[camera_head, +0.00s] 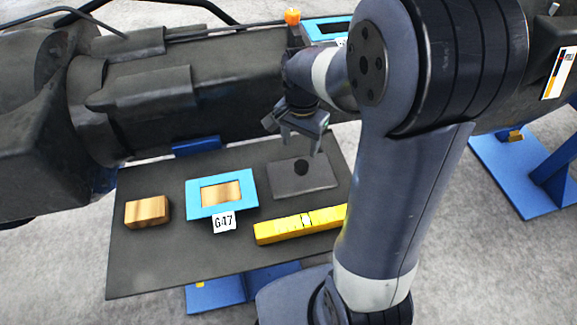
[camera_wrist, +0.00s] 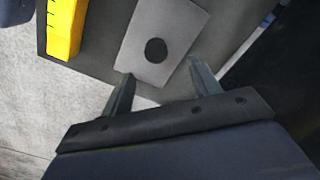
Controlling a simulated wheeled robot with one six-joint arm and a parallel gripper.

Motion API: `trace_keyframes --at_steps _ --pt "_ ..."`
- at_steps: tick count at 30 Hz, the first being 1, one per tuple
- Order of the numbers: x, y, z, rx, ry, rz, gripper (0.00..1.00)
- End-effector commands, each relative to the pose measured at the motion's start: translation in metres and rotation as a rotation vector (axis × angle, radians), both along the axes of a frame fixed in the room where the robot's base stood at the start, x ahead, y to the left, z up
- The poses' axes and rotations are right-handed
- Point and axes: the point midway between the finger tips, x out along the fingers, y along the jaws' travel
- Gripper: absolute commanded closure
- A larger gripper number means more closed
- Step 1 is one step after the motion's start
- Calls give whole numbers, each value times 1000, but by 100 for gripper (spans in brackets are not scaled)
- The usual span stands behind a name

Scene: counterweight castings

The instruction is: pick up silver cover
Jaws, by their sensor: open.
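A flat grey plate with a round black spot, the likely silver cover (camera_head: 318,178), lies on the dark board at its right part. It also shows in the wrist view (camera_wrist: 178,29), just beyond my fingertips. My gripper (camera_head: 300,148) is open and empty above the plate's far edge in the head view. In the wrist view my two fingers (camera_wrist: 160,72) point toward the plate, with their tips apart near its lower edge. I cannot tell the exact height of the fingertips above it.
The dark board (camera_head: 150,262) also holds a wooden block (camera_head: 147,211), a blue frame (camera_head: 194,200) with a wooden insert and a 647 tag (camera_head: 223,222), and a yellow level (camera_head: 280,230). A large dark casting (camera_head: 220,100) stands behind the board. Blue stands show below and right.

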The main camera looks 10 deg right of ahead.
Motion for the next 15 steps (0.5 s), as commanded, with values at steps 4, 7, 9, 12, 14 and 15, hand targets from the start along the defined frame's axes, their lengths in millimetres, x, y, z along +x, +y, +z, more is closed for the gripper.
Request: trace_keyframes --at_steps 4,7,9,12,14,15 --pt "-1 0 -25 0 4 1 41" --pt "-1 0 -36 1 2 1 41" --pt "-1 -1 -40 1 1 1 41" --pt "-2 -1 -46 1 2 1 41" --pt "-3 -2 -53 0 3 1 41" --pt "-3 -3 -59 1 4 0 41"
